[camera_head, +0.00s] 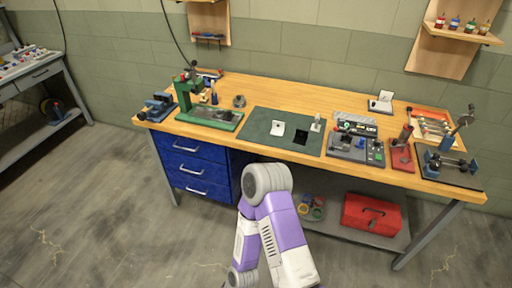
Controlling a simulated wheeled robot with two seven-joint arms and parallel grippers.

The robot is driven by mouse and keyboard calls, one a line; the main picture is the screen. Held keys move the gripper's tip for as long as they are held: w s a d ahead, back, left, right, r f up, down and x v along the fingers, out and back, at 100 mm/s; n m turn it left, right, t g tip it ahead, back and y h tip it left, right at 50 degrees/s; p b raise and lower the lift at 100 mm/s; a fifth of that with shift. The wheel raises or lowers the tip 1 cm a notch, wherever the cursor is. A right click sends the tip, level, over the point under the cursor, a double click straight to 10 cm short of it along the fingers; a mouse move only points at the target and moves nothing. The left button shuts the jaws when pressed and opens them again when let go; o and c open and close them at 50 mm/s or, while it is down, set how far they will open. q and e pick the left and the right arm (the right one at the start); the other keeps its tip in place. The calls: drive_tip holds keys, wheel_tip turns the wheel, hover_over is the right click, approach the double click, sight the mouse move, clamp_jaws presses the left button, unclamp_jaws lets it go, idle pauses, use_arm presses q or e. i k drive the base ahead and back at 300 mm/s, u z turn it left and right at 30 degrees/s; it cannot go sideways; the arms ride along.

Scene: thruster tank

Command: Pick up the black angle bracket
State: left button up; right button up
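A small flat-looking black piece (300,137), which I take to be the black angle bracket, lies on the dark green mat (257,131) in the middle of the wooden workbench (320,97). Its exact shape is too small to make out. A white piece (278,128) lies to its left on the mat, and a small pale upright item (316,124) stands to its right. One of my purple and white arms is bent in front of the bench, below the mat. Neither gripper can be seen.
A green press (190,97) and a blue vise (158,103) stand on the bench's left. A grey parts tray (355,147), a red stand (401,154) and a blue fixture (447,165) crowd the right. Blue drawers (192,165) and a red toolbox (371,214) sit below.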

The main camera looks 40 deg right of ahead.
sight(302, 136)
drive_tip(key=u, duration=2.45)
drive_tip(key=i, duration=0.1)
drive_tip(key=z, duration=2.35)
drive_tip(key=i, duration=1.5)
drive_tip(key=z, duration=1.15)
